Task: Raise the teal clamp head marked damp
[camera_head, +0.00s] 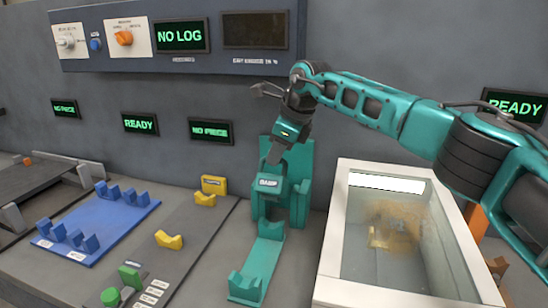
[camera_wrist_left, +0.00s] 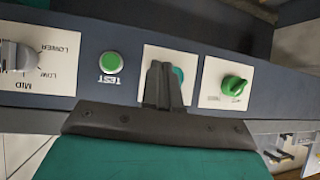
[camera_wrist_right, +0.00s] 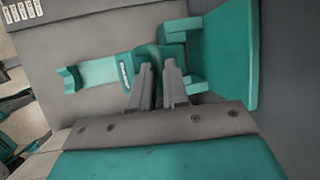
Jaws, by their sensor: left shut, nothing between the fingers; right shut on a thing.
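The teal clamp head marked DAMP (camera_head: 267,183) sits on a teal stand (camera_head: 298,165) with a tall back plate, in the head view. In the right wrist view its label (camera_wrist_right: 124,75) shows just left of the fingertips. My right gripper (camera_head: 272,160) reaches down to the clamp head from above, and its fingers (camera_wrist_right: 158,68) are shut on it. The fingers hide part of the head. My left gripper (camera_wrist_left: 165,72) is out of the head view; in its wrist view it is shut and empty, in front of a panel with knobs.
A white-framed box with a clear window (camera_head: 385,240) stands right of the clamp. A teal cradle (camera_head: 245,287) lies in front. A blue fixture (camera_head: 105,222) and yellow blocks (camera_head: 169,240) are to the left. A green button (camera_wrist_left: 110,62) and green knob (camera_wrist_left: 233,86) flank my left fingers.

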